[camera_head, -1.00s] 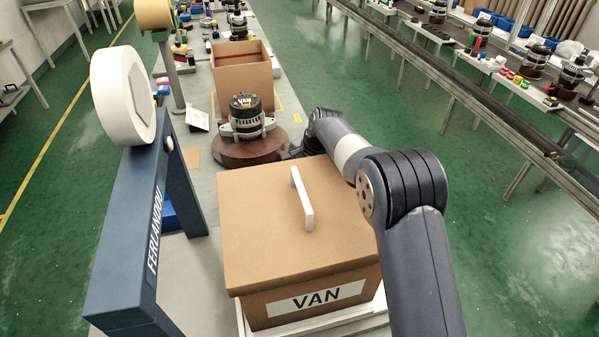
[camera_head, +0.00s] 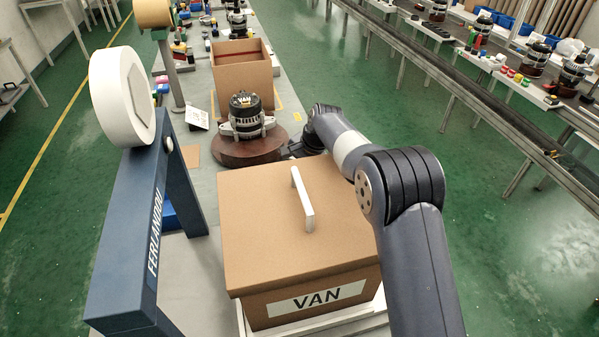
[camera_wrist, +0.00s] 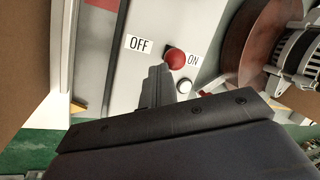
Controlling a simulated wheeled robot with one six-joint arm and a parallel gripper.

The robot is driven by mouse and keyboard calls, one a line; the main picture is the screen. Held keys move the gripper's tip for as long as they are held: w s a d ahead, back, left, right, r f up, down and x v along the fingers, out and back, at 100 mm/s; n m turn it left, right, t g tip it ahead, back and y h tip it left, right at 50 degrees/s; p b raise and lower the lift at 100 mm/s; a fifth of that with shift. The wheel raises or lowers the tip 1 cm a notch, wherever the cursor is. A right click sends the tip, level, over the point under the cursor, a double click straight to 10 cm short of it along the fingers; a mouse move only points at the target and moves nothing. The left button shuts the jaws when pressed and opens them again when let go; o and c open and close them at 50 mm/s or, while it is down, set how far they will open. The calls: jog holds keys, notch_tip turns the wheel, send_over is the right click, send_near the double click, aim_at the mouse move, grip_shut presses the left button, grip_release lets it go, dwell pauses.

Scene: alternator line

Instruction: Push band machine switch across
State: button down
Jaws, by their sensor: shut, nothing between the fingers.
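The band machine (camera_head: 135,235) is a blue frame lettered FERLANDOU with a white roll (camera_head: 122,95), at the left in the head view. In the wrist view a red round switch knob (camera_wrist: 176,58) sits on a pale panel (camera_wrist: 115,85), between an OFF label (camera_wrist: 139,44) on its left and an ON label (camera_wrist: 193,60) on its right. A small white knob (camera_wrist: 184,86) is below it. My gripper (camera_wrist: 160,72) is shut and empty, its tips just below and left of the red knob. I cannot tell whether they touch it. The switch is not discernible in the head view.
A lidded VAN carton (camera_head: 270,225) with a white handle stands beside my arm. Behind it an alternator (camera_head: 245,118) rests on a brown round base (camera_head: 235,152), with an open carton (camera_head: 243,70) farther back. A conveyor (camera_head: 450,65) runs along the right, across green floor.

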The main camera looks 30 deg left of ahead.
jog(key=shift+w+a+r+p, duration=0.45)
jog(key=shift+w+a+p, duration=0.15)
jog(key=shift+w+p, duration=0.1)
jog(key=shift+w+a+p, duration=0.35)
jog(key=shift+w+a, duration=0.3)
jog(key=shift+w, duration=0.1)
jog(key=shift+r, duration=0.75)
jog(key=b+v, duration=0.2)
jog(key=v, duration=0.9)
